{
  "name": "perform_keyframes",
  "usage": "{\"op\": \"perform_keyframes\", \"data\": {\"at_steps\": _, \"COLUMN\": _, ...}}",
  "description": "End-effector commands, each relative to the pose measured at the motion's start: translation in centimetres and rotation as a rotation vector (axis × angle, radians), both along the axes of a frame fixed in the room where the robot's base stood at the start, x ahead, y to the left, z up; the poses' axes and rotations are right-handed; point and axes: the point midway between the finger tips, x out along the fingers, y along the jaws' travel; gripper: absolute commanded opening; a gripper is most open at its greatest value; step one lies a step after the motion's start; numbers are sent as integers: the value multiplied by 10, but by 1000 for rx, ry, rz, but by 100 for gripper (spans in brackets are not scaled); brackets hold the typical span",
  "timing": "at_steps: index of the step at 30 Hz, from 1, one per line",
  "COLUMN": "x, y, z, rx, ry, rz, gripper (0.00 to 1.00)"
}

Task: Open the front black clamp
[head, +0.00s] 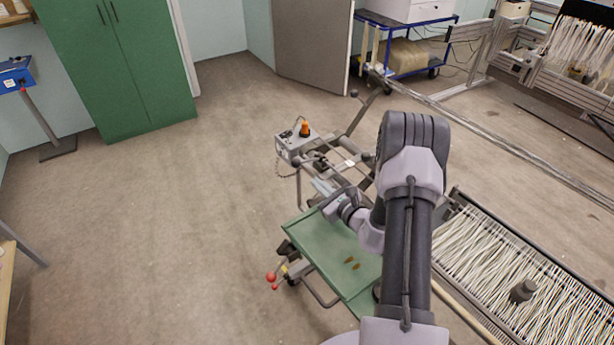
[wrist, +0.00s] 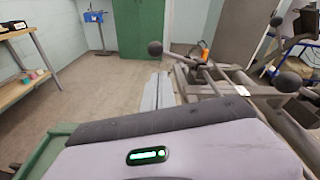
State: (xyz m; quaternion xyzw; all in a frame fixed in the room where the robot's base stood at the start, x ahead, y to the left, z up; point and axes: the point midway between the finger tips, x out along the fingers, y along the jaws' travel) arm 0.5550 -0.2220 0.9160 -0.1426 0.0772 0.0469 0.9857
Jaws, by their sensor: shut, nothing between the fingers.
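The clamps show as dark levers with black ball knobs on the metal frame; I cannot tell for sure which one is the front clamp. One black knob (head: 297,162) sits near my gripper's tips in the head view, and a black knob (wrist: 155,48) shows just beyond the fingertips in the wrist view. Another knob (head: 354,93) stands farther back on the frame. My gripper (head: 320,186) is shut and empty, above the far end of the green tray (head: 325,250). In the wrist view the two grey fingers (wrist: 158,90) lie side by side, apart from the knob.
A grey control box (head: 290,145) with an orange button is beside the frame. A red-knobbed lever (head: 271,277) sticks out at the tray's left. White warp threads (head: 490,260) lie at the right. The floor (head: 170,220) at the left is clear, before a green cabinet (head: 115,65).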

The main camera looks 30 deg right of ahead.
Motion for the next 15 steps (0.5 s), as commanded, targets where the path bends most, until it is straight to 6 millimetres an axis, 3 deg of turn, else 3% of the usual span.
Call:
{"op": "perform_keyframes", "data": {"at_steps": 9, "x": 62, "y": 6, "z": -12, "rx": 0, "ry": -2, "rz": 4, "gripper": 0}}
{"op": "perform_keyframes", "data": {"at_steps": 15, "x": 86, "y": 8, "z": -15, "rx": 1, "ry": -1, "rz": 2, "gripper": 0}}
